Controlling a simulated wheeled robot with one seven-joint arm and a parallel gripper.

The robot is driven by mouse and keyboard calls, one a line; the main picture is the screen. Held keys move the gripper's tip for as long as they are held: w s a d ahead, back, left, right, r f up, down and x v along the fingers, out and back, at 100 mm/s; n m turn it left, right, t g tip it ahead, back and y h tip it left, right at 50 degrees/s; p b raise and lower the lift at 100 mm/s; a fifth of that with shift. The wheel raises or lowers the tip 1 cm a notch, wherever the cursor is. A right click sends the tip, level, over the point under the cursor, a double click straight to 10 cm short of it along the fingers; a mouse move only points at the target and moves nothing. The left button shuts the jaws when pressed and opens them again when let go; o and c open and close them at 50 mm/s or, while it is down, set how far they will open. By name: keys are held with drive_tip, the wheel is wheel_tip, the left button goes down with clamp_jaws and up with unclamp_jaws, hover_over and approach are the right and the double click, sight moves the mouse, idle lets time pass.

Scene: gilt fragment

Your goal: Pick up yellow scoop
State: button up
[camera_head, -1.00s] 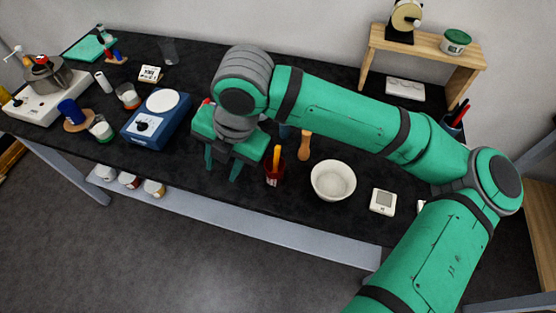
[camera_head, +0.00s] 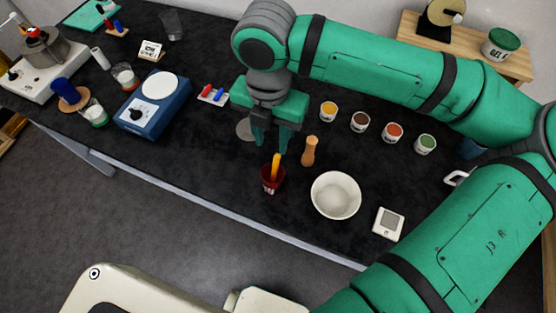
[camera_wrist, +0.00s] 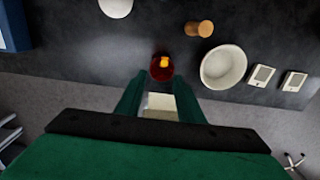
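The yellow scoop (camera_head: 276,161) stands tilted in a small dark red cup (camera_head: 270,180) on the black bench; only its upper part shows above the rim. In the wrist view the scoop (camera_wrist: 164,61) shows as a small yellow-orange end inside the red cup (camera_wrist: 160,72). My gripper (camera_head: 270,138) points down above the bench, just behind the cup in the head view. Its two fingers are apart with nothing between them. In the wrist view my gripper (camera_wrist: 160,95) has its open fingertips close to the cup.
A wooden pestle (camera_head: 309,152) and a white bowl (camera_head: 336,195) stand right of the cup, with a white device (camera_head: 388,223) beyond. Several small colour jars (camera_head: 360,122) line the back. A blue scale (camera_head: 153,108) is at left. Bare bench lies left of the cup.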

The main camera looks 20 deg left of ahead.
hover_over(275, 165)
drive_tip(key=f, duration=0.4)
drive_tip(key=shift+s+a+f, duration=0.1)
drive_tip(key=shift+s+f, duration=0.1)
drive_tip(key=shift+f, duration=0.1)
drive_tip(key=shift+w+f, duration=0.2)
drive_tip(key=shift+f, duration=2.3)
clamp_jaws()
